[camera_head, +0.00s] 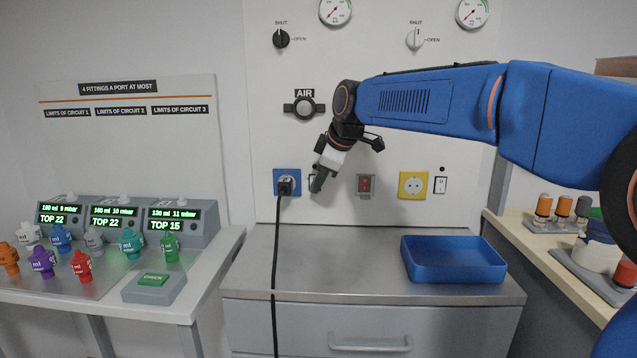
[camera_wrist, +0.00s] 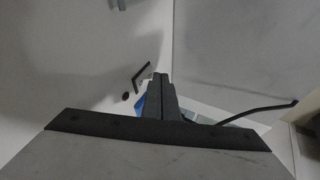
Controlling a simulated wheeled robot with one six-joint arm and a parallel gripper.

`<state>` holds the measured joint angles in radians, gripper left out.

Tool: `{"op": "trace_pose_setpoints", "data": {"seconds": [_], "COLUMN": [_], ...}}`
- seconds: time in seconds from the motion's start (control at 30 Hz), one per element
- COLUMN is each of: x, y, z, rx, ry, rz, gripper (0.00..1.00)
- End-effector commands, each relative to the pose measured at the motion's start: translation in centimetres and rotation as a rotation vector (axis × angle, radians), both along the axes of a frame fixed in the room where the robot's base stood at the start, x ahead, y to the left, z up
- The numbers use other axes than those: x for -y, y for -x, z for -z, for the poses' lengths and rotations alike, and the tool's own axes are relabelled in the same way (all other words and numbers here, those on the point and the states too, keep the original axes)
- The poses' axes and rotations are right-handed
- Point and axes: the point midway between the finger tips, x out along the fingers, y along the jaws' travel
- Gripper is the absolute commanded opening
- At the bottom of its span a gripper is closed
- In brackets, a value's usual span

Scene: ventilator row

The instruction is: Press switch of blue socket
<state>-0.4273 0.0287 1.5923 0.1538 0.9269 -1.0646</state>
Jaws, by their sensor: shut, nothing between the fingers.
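The blue socket (camera_head: 287,176) is on the white wall panel in the head view, with a black plug (camera_head: 285,187) in it and a cable hanging down. Its switch (camera_head: 311,180) is just to the right and mostly hidden behind my gripper. My gripper (camera_head: 317,188) is shut and empty, pointing down in front of that switch; I cannot tell whether it touches. In the wrist view my shut fingers (camera_wrist: 160,82) cover most of the scene, and a bit of the blue socket (camera_wrist: 140,104) shows beside them.
A blue tray (camera_head: 453,278) stands on the grey counter (camera_head: 320,270). A black AIR valve (camera_head: 304,107) is above. Coloured fittings stand on the left table.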

Motion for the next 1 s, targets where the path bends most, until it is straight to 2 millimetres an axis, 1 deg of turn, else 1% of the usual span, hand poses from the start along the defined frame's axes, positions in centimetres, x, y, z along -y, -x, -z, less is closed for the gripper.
{"op": "trace_pose_setpoints", "data": {"seconds": [0.1, 0.47, 0.57, 0.83, 1.0], "x": [0.01, 0.03, 0.02, 0.03, 0.01], "y": [-0.53, -0.65, -1.16, -1.11, -1.14], "z": [0.06, 0.06, 0.34, 0.25, -0.19], "rx": [0.0, 0.0, -0.001, 0.001, 0.001], "ry": [0.0, 0.0, 0.0, 0.0, 0.0], "rz": [0.0, 0.0, 0.0, -0.001, -0.001], "gripper": [0.0, 0.0, 0.0, 0.0, 0.0]}}
